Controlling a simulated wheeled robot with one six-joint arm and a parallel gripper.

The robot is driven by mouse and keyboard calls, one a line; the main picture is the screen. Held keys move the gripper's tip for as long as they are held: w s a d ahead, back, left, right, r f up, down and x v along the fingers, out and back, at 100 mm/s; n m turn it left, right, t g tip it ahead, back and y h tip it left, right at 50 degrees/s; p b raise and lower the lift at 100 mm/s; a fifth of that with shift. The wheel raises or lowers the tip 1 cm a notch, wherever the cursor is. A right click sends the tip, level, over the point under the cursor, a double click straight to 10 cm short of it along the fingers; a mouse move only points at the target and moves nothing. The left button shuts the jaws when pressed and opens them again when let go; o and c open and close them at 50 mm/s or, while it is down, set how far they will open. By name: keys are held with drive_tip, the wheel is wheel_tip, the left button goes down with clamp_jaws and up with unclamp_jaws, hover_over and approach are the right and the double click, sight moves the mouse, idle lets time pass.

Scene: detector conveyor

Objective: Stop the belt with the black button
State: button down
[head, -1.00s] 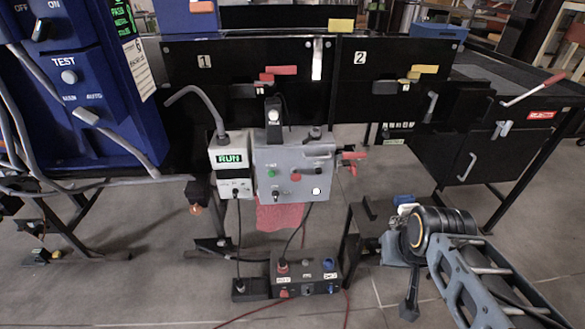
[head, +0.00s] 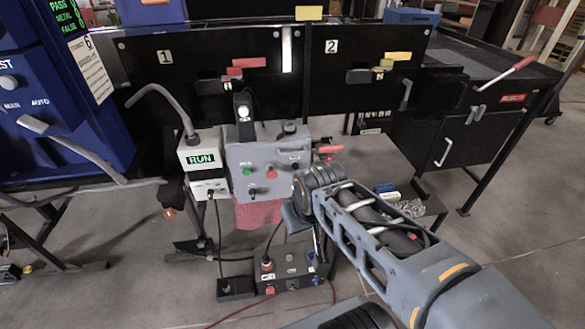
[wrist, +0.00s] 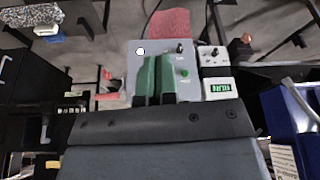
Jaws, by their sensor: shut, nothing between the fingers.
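My arm covers the box's lower right. In the wrist view, upside down, my gripper (wrist: 155,62) is shut and empty, its green fingers side by side in front of the box. They hide part of the face; the green button (wrist: 184,72), black knob (wrist: 179,48) and white button (wrist: 140,50) show beside them.
A display box (head: 203,159) left of the control box reads RUN in green. A red handle (head: 330,149) sticks out at the control box's right. A black switch box (head: 285,270) with cables lies on the floor below. A blue machine (head: 60,110) stands at left.

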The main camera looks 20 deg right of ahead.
sight(296, 167)
drive_tip(key=w+a+f+m+y+b, duration=0.3)
drive_tip(key=w+f+m+y+b, duration=0.55)
drive_tip(key=w+f, duration=0.2)
drive_tip(key=w+d+f+m+t+y+b, duration=0.1)
drive_tip(key=w+d+f+m+t+b, duration=0.4)
drive_tip(key=w+d+m+t, duration=0.5)
drive_tip(key=w+d+f+m, duration=0.1)
drive_tip(key=w+d+f, duration=0.1)
drive_tip(key=w+d, duration=0.1)
drive_tip(key=shift+w+d+f, duration=0.2)
drive_tip(key=shift+w+d, duration=0.1)
drive_tip(key=shift+d, duration=0.25)
drive_tip(key=w+d, duration=0.1)
drive_tip(key=w, duration=0.7)
drive_tip(key=shift+w+d, duration=0.3)
drive_tip(key=shift+d, duration=0.05)
drive_tip(key=shift+w+f+b, duration=0.1)
drive_tip(key=shift+w+b, duration=0.1)
drive_tip(key=shift+b, duration=0.1)
idle(0.5)
